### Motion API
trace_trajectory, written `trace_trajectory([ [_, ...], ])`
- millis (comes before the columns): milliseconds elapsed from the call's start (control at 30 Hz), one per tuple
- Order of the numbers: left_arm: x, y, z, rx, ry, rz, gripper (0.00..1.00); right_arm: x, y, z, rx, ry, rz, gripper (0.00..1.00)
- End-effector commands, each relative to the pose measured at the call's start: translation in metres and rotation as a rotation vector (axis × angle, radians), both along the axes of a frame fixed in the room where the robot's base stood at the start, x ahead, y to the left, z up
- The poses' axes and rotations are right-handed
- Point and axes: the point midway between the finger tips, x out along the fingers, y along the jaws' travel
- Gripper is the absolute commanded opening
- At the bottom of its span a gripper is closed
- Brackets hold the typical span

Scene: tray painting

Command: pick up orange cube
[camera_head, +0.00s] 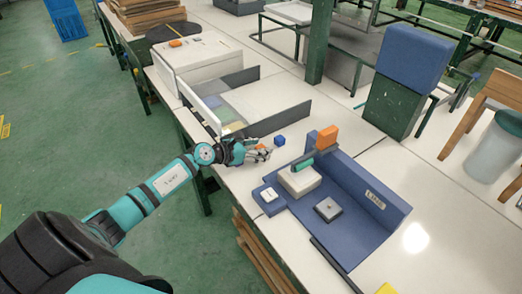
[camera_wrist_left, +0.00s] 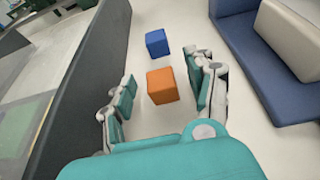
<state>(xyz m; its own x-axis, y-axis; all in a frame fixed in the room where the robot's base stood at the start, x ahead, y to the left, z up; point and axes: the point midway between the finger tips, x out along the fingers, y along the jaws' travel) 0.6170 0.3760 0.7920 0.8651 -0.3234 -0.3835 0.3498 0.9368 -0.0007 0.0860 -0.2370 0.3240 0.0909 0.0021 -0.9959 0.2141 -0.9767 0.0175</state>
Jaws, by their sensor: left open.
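The orange cube (camera_wrist_left: 161,86) lies on the white table, between the two fingers of my left gripper (camera_wrist_left: 166,85) in the left wrist view. The fingers are open, with visible gaps on both sides of the cube. In the head view only a small part of the orange cube (camera_head: 263,147) shows beside my left gripper (camera_head: 261,153), which is low over the table. My right gripper is in neither view.
A blue cube (camera_wrist_left: 157,43) lies just beyond the orange one. A dark grey panel (camera_wrist_left: 88,75) stands to the left.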

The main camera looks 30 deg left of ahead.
Motion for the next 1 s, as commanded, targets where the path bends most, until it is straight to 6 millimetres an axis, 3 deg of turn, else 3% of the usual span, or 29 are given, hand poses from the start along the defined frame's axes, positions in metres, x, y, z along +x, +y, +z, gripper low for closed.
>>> trace_trajectory([
  [167,0.000,0.000,0.000,0.001,0.001,0.000,0.54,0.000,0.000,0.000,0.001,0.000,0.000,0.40],
  [533,-0.001,0.000,0.000,0.001,0.000,0.000,0.08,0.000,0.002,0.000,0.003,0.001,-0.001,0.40],
  [833,0.000,0.000,0.003,0.002,-0.001,-0.001,0.07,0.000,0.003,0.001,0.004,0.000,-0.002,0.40],
  [1000,0.000,0.000,0.017,0.003,-0.001,-0.002,0.07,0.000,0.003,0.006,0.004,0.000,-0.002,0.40],
])
